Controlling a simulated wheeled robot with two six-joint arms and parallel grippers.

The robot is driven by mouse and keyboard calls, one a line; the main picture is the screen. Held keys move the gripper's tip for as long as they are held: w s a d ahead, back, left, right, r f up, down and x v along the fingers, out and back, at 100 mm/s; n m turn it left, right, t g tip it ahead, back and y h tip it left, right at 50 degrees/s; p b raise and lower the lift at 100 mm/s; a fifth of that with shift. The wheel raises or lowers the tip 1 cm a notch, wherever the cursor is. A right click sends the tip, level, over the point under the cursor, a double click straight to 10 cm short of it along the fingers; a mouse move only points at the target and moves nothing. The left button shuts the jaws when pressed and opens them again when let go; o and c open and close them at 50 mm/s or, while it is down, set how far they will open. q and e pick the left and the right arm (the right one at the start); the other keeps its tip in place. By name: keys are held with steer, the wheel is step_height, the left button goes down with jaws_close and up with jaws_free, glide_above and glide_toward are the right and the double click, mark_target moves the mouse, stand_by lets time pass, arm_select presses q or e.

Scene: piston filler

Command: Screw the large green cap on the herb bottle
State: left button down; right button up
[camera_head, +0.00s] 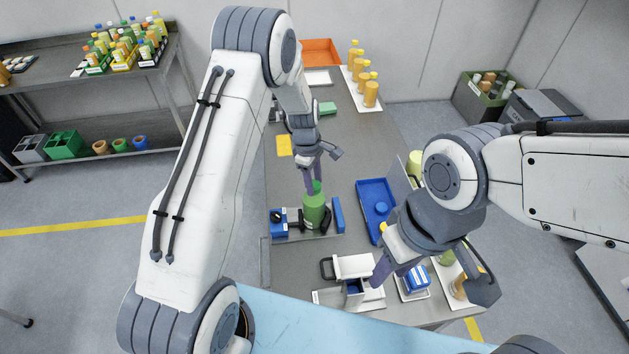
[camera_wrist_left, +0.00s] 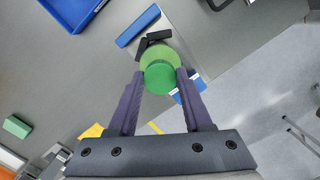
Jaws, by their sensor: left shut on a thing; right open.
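The green herb bottle (camera_head: 313,213) stands upright in a holder with blue blocks (camera_head: 279,222) on the table. The large green cap (camera_wrist_left: 160,79) is at the bottle's top, and the lighter green bottle (camera_wrist_left: 160,52) shows behind it in the left wrist view. My left gripper (camera_head: 313,187) is shut on the cap, with one purple finger on each side of it. Whether the cap's thread is engaged cannot be told. My right gripper (camera_head: 380,277) is open above the front right of the table, near a white device; its fingers partly overlap in view.
A blue tray (camera_head: 371,196) with a blue round cap lies right of the bottle. The white device (camera_head: 352,266) with a black handle stands in front. Orange-yellow bottles (camera_head: 371,94) stand on a white strip at the back. An orange bin (camera_head: 321,50) is at the far end.

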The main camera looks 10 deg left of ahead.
arm_select(q)
steer(key=shift+f+m+b, duration=0.1)
steer(key=shift+m+b, duration=0.25)
steer(key=shift+m, duration=0.85)
steer(key=m, duration=0.4)
steer(key=shift+g, duration=0.4)
steer(key=m+b, duration=0.1)
steer(key=m, duration=0.3)
steer(key=shift+m+y, duration=0.3)
steer(key=shift+y, duration=0.1)
steer(key=m, duration=0.4)
steer(key=shift+y, duration=0.3)
steer(key=shift+c, duration=1.3)
jaws_free()
steer(key=shift+r+p, duration=2.3)
steer(key=shift+r, duration=1.25)
